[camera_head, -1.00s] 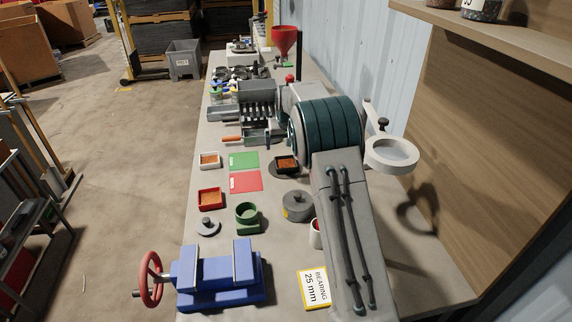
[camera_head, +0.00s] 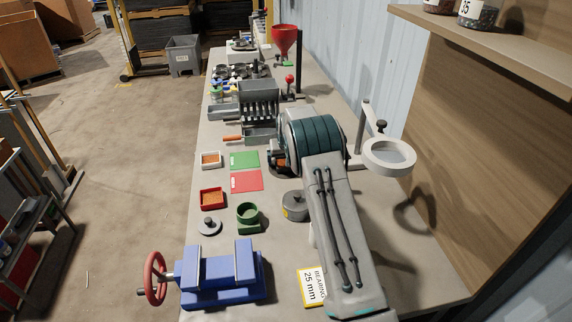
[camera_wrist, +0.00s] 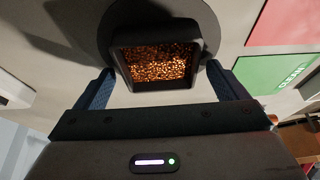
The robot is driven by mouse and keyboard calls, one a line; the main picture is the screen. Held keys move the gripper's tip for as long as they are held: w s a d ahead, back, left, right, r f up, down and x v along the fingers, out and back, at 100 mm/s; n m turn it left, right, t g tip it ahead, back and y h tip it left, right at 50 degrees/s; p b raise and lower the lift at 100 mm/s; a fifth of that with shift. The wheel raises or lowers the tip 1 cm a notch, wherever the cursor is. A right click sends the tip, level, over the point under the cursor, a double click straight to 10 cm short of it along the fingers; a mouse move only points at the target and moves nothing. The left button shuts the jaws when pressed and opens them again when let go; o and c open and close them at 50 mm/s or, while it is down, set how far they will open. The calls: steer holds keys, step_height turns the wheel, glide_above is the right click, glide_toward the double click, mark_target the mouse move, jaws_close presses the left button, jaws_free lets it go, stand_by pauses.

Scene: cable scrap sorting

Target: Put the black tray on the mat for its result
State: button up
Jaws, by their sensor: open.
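The black tray (camera_wrist: 158,36) holds copper-coloured granules and sits on a dark round disc (camera_wrist: 92,22) in the wrist view. My gripper (camera_wrist: 160,68) is open, with one finger on each side of the tray's near part; I cannot tell whether they touch it. In the head view my arm hides most of the tray. To its left lie a green mat (camera_head: 244,160) and a red mat (camera_head: 246,181), both bare. Parts of the green mat (camera_wrist: 270,88) and the red mat (camera_wrist: 287,22) show at the right of the wrist view.
A white tray (camera_head: 210,166) and a red tray (camera_head: 201,199) with brownish contents stand left of the mats. A grey machine (camera_head: 258,112) stands beyond the mats.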

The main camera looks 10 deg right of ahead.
steer(key=c, duration=1.3)
steer(key=shift+c, duration=0.4)
steer(key=shift+r, duration=0.15)
